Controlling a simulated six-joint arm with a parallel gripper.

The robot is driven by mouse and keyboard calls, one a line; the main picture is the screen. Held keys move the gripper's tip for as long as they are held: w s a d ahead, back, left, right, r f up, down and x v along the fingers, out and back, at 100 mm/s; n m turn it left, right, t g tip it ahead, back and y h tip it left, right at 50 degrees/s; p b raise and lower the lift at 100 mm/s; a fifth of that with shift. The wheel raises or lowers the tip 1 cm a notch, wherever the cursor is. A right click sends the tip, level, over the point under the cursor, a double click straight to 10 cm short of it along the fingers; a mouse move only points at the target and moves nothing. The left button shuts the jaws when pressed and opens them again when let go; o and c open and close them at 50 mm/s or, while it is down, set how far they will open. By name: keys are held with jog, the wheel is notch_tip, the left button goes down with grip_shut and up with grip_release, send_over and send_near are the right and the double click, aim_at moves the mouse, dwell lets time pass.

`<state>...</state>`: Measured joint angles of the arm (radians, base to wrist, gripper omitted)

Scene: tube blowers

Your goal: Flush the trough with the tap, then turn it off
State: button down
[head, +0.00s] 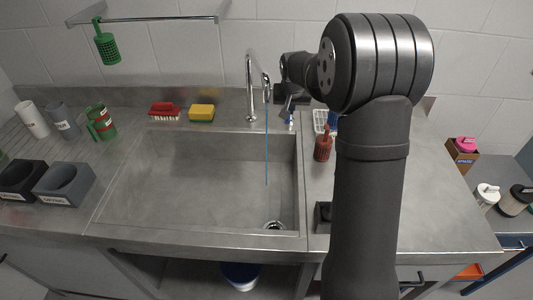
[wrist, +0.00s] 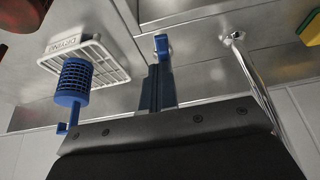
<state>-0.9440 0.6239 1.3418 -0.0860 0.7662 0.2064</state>
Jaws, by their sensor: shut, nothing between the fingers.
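The trough (head: 190,190) is a wide steel sink with a round drain (head: 275,225) at its front right. The chrome tap (head: 251,85) stands behind it, and its spout also shows in the wrist view (wrist: 258,80). A thin blue stream (head: 266,150) falls from the spout into the trough. A small blue tap handle (head: 290,119) with a chrome base sits right of the spout; it also shows in the wrist view (wrist: 162,45). My gripper (head: 288,108) is shut and empty, close to this handle. I cannot tell whether they touch.
A white drying rack (wrist: 105,58) with a blue slotted holder (wrist: 74,82) stands right of the tap in the head view. A red holder (head: 323,145) is in front. A red brush (head: 164,111) and yellow sponge (head: 202,112) lie behind the trough. Cups and dark holders stand left.

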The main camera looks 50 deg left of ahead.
jog(key=shift+d+r, duration=0.2)
jog(key=shift+r, duration=2)
jog(key=c, duration=1.8)
grip_release()
jog(key=shift+s, duration=0.2)
jog(key=o, duration=0.3)
jog(key=shift+s+r+m, duration=0.2)
jog(key=shift+s+m, duration=0.1)
jog(key=shift+s, duration=0.1)
jog(key=shift+m+h, duration=0.3)
jog(key=x, duration=0.7)
jog(key=shift+s+d, duration=0.15)
jog(key=shift+s, duration=0.15)
grip_shut()
